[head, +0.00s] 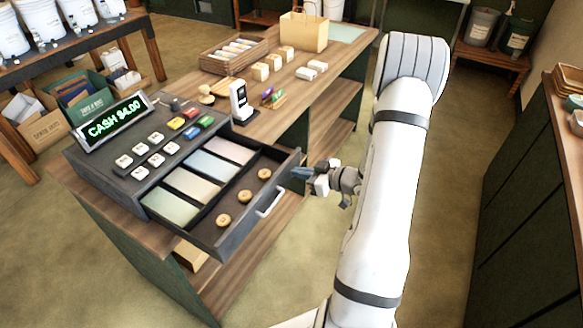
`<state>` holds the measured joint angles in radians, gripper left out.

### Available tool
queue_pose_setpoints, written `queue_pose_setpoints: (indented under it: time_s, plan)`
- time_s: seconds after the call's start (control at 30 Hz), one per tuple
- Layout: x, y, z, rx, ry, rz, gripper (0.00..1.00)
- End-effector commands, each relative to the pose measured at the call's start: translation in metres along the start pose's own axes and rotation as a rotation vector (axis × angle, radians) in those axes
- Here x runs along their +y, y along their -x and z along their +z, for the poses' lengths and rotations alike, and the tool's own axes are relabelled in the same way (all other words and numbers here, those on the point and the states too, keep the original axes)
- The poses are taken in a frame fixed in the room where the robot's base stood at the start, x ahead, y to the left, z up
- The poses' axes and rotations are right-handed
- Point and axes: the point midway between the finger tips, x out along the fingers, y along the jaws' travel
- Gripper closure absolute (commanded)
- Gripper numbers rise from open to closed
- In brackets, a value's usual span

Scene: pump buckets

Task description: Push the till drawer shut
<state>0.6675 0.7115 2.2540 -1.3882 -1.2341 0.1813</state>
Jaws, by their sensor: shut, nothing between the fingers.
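The till (150,150) stands on the wooden counter, with a lit green display reading CASH $4.00 and several keys. Its dark drawer (237,238) is pulled out toward my arm. In the drawer, pastel note stacks (192,186) lie in the rear compartments and brown round coins (245,196) in the front ones. A pale handle (270,200) is on the drawer's front face. My gripper (296,173) is shut and empty, close to the right end of the drawer front. I cannot tell whether its tips touch the drawer.
A card reader (239,101), a stamp (206,94), small boxes (270,66), a basket (233,54) and a paper bag (304,31) stand farther back on the counter (290,105). A dark green cabinet (530,180) is at the right. Open floor (440,240) lies between.

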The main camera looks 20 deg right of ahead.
Motion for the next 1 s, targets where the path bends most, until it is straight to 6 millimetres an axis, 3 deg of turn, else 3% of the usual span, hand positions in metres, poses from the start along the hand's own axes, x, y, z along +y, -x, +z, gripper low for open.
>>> queue_pose_setpoints:
  time_s: [0.17,1.0]
  plan:
    - [0.000,-0.003,-0.001,0.000,0.001,-0.001,1.00]
    - [0.000,-0.059,-0.018,0.000,0.001,0.000,1.00]
